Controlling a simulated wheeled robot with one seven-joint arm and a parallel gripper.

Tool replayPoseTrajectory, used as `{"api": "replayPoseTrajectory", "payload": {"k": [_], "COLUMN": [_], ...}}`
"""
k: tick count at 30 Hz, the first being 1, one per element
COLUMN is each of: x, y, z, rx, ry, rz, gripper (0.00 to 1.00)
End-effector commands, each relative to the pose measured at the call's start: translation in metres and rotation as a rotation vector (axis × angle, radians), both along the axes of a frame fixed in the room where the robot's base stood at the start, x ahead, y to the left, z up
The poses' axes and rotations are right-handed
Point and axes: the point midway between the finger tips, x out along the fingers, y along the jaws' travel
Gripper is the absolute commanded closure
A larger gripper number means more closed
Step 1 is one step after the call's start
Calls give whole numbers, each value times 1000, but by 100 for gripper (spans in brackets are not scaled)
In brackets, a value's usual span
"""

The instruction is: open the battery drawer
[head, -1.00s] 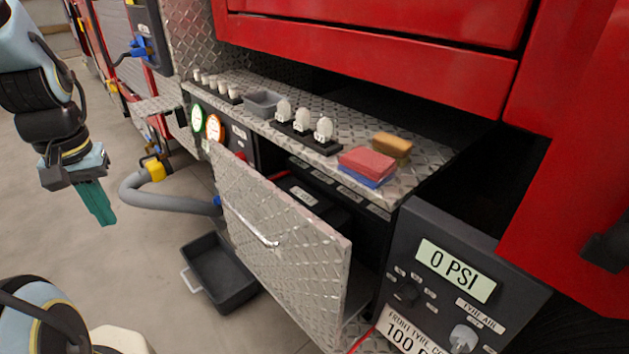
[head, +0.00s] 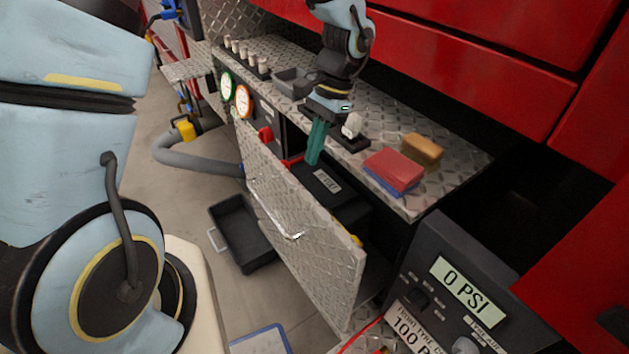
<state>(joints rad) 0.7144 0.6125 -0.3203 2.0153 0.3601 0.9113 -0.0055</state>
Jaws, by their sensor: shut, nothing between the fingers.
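The battery drawer stands pulled out from under the bumper, its diamond-plate front (head: 290,225) well clear of the dark opening. A bar handle (head: 275,214) runs along the outside of that front. Inside is a black battery (head: 330,188) with a small label, and a bit of red cable shows beside it. My gripper (head: 314,152) points down at the bumper's front edge, over the drawer's inner side, with its teal fingers together and empty. It is away from the handle. I cannot tell whether the fingertips touch anything.
The bumper top (head: 390,130) carries a grey tray (head: 292,82), switches, a red sponge (head: 393,170) and a tan sponge (head: 423,151). A pressure panel (head: 455,275) stands at right. A black bin (head: 240,235) and grey hose (head: 205,168) occupy the floor at left.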

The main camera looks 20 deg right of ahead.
Motion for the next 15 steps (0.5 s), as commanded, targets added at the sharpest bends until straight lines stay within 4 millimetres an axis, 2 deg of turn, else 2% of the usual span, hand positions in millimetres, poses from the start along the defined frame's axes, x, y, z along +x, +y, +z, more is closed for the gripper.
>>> {"api": "replayPoseTrajectory", "payload": {"k": [2,5,11,15], "x": [-12,-18,-20,-22], "y": [-16,-22,-14,-4], "z": [1,-3,-23,-47], "rx": [20,33,35,37], "ry": [13,19,22,22], "rz": [-63,-95,-100,-98], "gripper": [100,100,100,100]}}
